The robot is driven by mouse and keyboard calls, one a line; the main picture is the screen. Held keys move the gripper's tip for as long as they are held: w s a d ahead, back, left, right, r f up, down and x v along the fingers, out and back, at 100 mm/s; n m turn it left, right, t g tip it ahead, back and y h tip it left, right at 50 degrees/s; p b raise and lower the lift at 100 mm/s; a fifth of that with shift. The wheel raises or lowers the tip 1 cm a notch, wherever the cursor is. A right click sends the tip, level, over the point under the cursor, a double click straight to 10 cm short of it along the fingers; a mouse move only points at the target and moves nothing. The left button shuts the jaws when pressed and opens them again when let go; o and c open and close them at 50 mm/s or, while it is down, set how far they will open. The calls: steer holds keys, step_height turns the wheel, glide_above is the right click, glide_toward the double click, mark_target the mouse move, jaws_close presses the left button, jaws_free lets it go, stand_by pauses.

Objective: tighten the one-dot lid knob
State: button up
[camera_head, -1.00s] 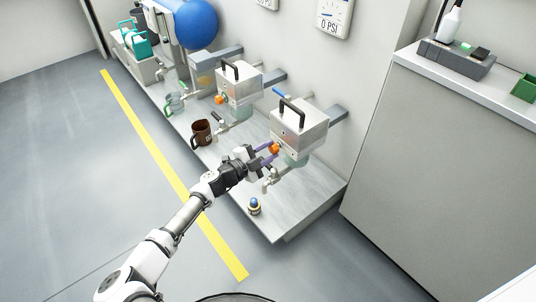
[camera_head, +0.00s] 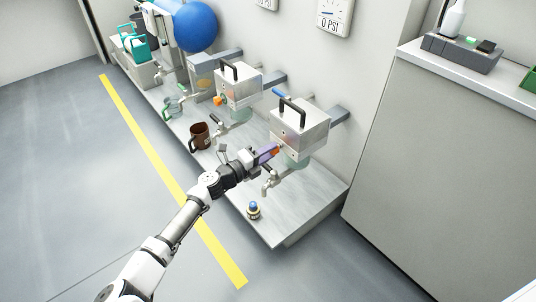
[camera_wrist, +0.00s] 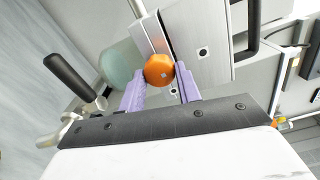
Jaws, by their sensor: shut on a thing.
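The orange lid knob (camera_wrist: 159,69) is on the front of the nearer silver press box (camera_head: 300,128). It has a small pale square mark on its face. In the wrist view, my gripper (camera_wrist: 163,84) has its two purple fingers on either side of the knob, shut on it. In the head view, my gripper (camera_head: 270,153) reaches the lower front of this box, and its fingers hide most of the knob.
A second press (camera_head: 238,88) with an orange knob (camera_head: 218,100) stands farther left. A brown mug (camera_head: 200,136) and a blue-topped small item (camera_head: 254,210) are on the bench (camera_head: 290,219). A metal tap (camera_head: 268,186) is just below my gripper. A tall cabinet stands at right.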

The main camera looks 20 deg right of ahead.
steer(key=shift+a+m, duration=0.1)
steer(key=shift+m, duration=0.2)
steer(key=o, duration=1)
steer(key=shift+c, duration=0.2)
steer(key=p+v, duration=0.1)
steer(key=v, duration=1.3)
steer(key=shift+p, duration=0.4)
